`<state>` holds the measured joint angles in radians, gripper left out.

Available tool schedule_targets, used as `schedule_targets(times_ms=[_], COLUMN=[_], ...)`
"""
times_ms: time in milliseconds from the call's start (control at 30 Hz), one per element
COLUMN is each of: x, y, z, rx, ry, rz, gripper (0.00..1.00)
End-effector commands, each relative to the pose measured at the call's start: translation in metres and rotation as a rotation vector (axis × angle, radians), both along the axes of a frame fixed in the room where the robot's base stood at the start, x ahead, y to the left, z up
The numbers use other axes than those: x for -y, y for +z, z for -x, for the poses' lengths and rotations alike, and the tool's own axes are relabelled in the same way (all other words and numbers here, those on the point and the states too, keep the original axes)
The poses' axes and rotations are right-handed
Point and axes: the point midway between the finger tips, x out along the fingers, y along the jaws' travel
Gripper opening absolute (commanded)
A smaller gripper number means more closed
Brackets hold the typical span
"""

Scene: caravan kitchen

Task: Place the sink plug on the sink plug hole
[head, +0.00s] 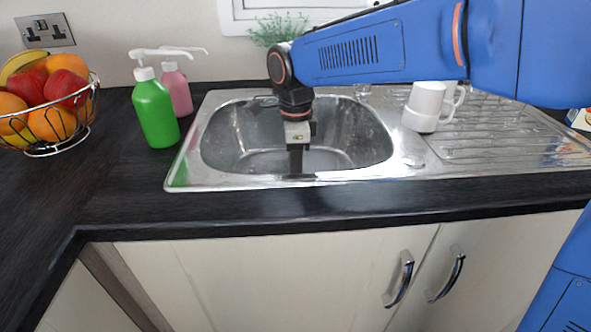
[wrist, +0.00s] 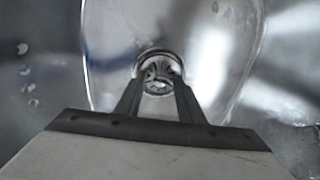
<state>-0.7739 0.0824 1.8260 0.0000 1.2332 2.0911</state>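My gripper (head: 296,172) points straight down into the sink basin (head: 225,140), with its fingertips low near the basin floor. In the wrist view my gripper (wrist: 158,84) has its two dark fingers a little apart, with a strip of basin floor showing between them. A round metal ring with a patterned centre, at the place of the plug hole (wrist: 158,54), lies right at the fingertips. I cannot tell whether the small round patterned piece between the tips is the sink plug or the hole's own strainer. The head view shows no separate plug; the basin floor is partly hidden.
A green soap bottle (head: 155,112) and a pink one (head: 177,90) stand left of the sink. A fruit basket (head: 45,152) is at the far left. White mugs (head: 425,105) stand by the drainboard (head: 500,130). The front worktop (head: 330,205) is clear.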

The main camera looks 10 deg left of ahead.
Motion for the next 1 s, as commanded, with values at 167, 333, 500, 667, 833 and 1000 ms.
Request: schedule_targets(times_ms=[167,333,500,667,833,1000], x=[0.000,0.000,-0.001,-0.001,0.000,0.000], y=[0.006,0.029,0.063,0.092,0.113,0.122], z=[0.000,0.000,-0.001,-0.001,0.000,0.000], rx=[0.001,0.002,0.002,0.002,0.001,0.001], ry=[0.000,0.000,0.000,0.000,0.000,0.000], rz=[-0.001,-0.003,-0.003,-0.003,0.000,0.000], gripper=[0.35,0.35,0.35,0.35,0.35,0.35])
